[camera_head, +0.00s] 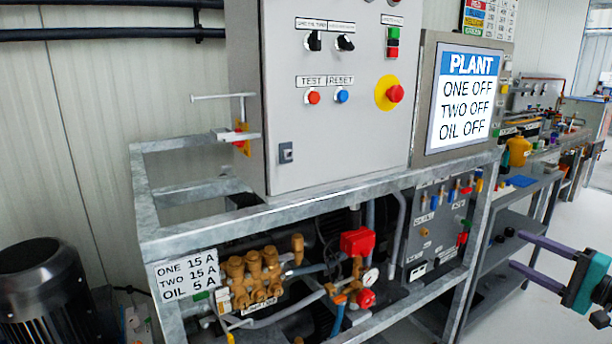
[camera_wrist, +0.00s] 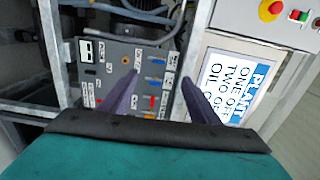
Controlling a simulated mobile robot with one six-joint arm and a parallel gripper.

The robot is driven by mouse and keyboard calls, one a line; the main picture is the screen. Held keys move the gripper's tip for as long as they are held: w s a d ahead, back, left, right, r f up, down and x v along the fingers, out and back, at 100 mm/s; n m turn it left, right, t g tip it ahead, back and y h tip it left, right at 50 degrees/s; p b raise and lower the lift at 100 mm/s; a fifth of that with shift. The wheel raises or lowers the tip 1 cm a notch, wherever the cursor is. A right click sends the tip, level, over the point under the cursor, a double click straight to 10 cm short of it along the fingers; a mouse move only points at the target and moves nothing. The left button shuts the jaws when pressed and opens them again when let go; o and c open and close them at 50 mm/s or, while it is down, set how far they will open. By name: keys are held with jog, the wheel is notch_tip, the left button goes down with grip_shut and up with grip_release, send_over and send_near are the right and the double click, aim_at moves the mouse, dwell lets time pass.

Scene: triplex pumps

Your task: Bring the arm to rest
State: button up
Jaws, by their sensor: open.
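My gripper (camera_head: 530,258) is at the right edge of the head view, with two purple fingers spread apart and nothing between them. It is in free space to the right of the steel frame (camera_head: 300,202), near the shelved bench. In the wrist view the fingers (camera_wrist: 158,100) point toward the lower panel (camera_wrist: 128,75) with its blue and red handles, and touch nothing that I can see. Most of my arm is out of view.
A grey control cabinet (camera_head: 335,90) and a PLANT screen (camera_head: 467,95) stand on the frame. Brass pump parts (camera_head: 255,275) and a red valve (camera_head: 357,242) sit inside it. A bench (camera_head: 545,178) with a yellow bottle (camera_head: 518,151) stands behind. The floor at right is clear.

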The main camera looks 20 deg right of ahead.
jog(key=w+a+f+g+y+p, duration=0.1)
jog(key=w+a+f+g+p, duration=0.15)
jog(key=w+a+f, duration=0.5)
jog(key=w+a+f+g+y+p, duration=0.1)
jog(key=w+a+f+g+p, duration=0.3)
jog(key=f, duration=0.6)
jog(key=w+a+f+n+g+y+p, duration=0.1)
jog(key=w+a+f+n+g, duration=0.1)
jog(key=a+f, duration=0.65)
jog(key=w+a+f+n+g, duration=0.1)
jog(key=a+f+g, duration=0.2)
jog(key=a+f, duration=0.5)
jog(key=s+a+f+n+g+p, duration=0.1)
jog(key=s+a+f+n+g, duration=0.15)
jog(key=a+f, duration=0.2)
jog(key=s+a+f+n+g+h+p, duration=0.1)
jog(key=s+a+f+g+p, duration=0.15)
jog(key=a, duration=0.35)
jog(key=s+a+f+n+g+p, duration=0.1)
jog(key=s+a+f, duration=0.25)
jog(key=a, duration=0.25)
jog(key=s+a+f+n+g+h+p, duration=0.2)
jog(key=s+a+f+n+h, duration=0.1)
jog(key=s, duration=0.5)
jog(key=s+a+f+n+g+h+p, duration=0.2)
jog(key=s+a+f+n+g+h, duration=0.1)
jog(key=s, duration=0.6)
notch_tip(320, 180, down, 2)
jog(key=shift+f+n, duration=0.2)
jog(key=shift+n, duration=0.55)
